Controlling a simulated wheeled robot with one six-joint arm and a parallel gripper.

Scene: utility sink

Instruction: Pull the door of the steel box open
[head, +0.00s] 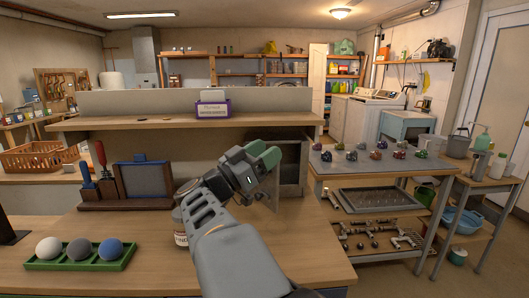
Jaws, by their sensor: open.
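The steel box (291,165) is a grey metal box on the wooden bench, under the right end of the raised shelf. My gripper (264,160), grey with green on the fingers, is in front of its left part and hides much of it. The gripper is open, and nothing shows held in it. I cannot tell how far the door stands open. The handle does not show clearly, and I cannot tell whether the fingers touch it.
A jar (181,228) stands close left of my arm. A dark framed panel (145,178) and a green tray (82,258) with three balls are farther left. The shelf (120,121) overhangs behind.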

